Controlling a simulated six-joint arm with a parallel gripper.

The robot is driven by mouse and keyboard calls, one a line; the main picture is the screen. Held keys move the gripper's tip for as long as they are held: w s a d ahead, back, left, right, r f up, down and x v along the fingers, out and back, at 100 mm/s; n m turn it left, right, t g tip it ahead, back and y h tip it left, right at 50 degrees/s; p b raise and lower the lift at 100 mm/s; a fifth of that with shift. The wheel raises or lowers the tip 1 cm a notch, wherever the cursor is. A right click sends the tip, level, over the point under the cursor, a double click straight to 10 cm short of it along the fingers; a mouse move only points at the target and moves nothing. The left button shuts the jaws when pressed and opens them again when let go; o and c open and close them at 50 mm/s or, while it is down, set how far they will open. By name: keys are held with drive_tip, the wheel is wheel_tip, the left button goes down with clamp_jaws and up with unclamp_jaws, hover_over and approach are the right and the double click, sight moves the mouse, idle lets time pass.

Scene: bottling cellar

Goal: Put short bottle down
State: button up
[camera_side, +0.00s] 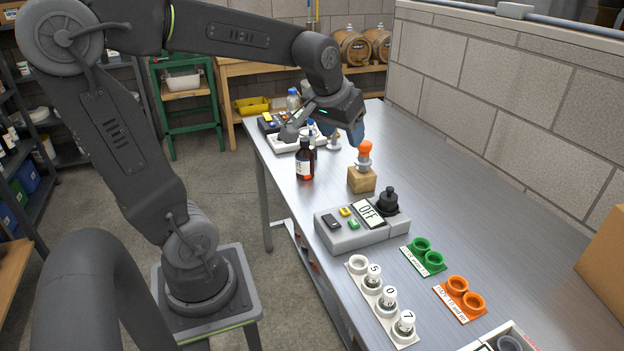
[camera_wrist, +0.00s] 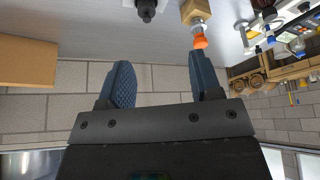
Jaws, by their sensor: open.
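No bottle is named as the short one, so I cannot tell which it is. A small orange-capped piece (camera_side: 365,149) stands upright on a wooden block (camera_side: 361,181) on the steel bench; its cap also shows in the wrist view (camera_wrist: 200,42). A brown bottle (camera_side: 304,165) with a white label stands upright left of the block, with another dark bottle partly behind it. My gripper (camera_side: 357,133) is above and behind the block in the side view. Its blue fingers are spread wide with nothing between them in the wrist view (camera_wrist: 160,60). The orange cap shows beside the right fingertip.
A grey box (camera_side: 345,236) with an OFF display and black knob stands nearer. In front are a white rack (camera_side: 384,303) with numbered white vials, a green rack (camera_side: 423,258) and an orange rack (camera_side: 461,299). A cardboard box (camera_side: 605,262) is at right. Bench is clear toward the wall.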

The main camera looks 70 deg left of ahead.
drive_tip(key=s+d+f+m+t+h, duration=0.1)
drive_tip(key=s+d+m, duration=0.4)
drive_tip(key=s+d, duration=0.6)
drive_tip(key=shift+d+f+m+h, duration=0.3)
drive_tip(key=shift+d+f+h, duration=0.15)
drive_tip(key=shift+d+h, duration=0.2)
